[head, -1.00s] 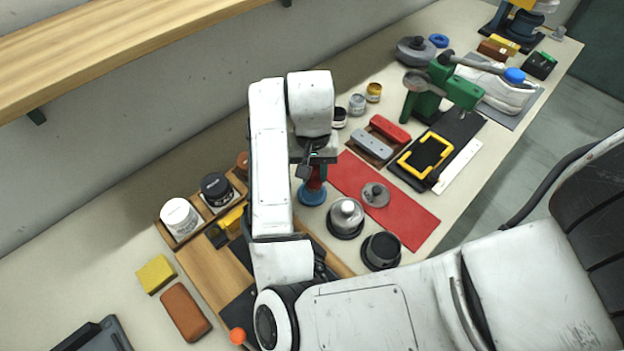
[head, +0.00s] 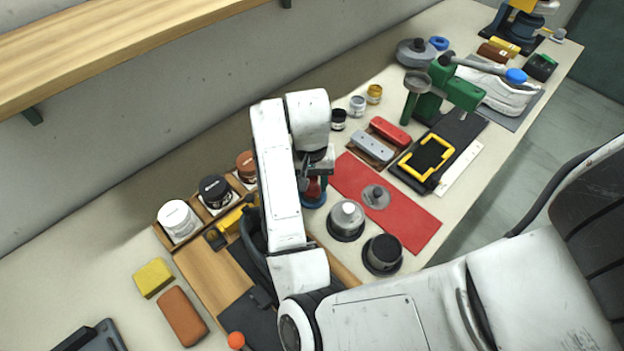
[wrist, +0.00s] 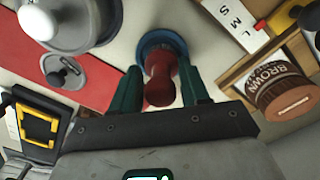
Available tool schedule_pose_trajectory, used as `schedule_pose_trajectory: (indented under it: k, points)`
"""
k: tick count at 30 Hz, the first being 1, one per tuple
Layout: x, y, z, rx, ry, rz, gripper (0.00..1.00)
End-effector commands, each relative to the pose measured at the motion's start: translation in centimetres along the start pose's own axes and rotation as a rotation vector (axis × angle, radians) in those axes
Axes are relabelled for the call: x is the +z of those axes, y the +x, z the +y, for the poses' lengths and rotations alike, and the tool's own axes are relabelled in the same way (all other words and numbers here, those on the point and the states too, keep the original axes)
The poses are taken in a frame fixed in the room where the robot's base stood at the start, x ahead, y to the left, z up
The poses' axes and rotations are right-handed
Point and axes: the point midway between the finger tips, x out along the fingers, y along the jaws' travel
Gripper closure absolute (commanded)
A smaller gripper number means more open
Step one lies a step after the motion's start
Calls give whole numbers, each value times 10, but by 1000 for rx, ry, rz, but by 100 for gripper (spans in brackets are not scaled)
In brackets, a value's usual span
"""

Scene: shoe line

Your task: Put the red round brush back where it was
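The red round brush (wrist: 160,80) stands in a blue round base (wrist: 163,43) on the bench, its red handle knob toward the wrist camera. In the head view, the brush (head: 312,188) and its blue base (head: 316,202) show below my gripper, partly hidden by it. My gripper (wrist: 163,88) has its two green fingers on either side of the handle. The fingers are apart, with a gap to the handle most clearly on the right, so it looks open around the brush and not shut on it.
A wooden rack (head: 204,212) with white, black and brown jars stands to the left. A brown jar (wrist: 283,92) shows close in the wrist view.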

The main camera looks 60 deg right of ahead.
Motion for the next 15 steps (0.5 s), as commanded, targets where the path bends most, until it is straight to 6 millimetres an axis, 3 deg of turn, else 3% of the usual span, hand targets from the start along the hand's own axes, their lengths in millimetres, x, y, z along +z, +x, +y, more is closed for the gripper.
schedule_pose_trajectory:
  k: [3,10,15]
  points:
    - [0,0,0,0,0,0,45]
    - [0,-1,0,0,0,0,45]
    - [0,-15,-1,-4,1,1,45]
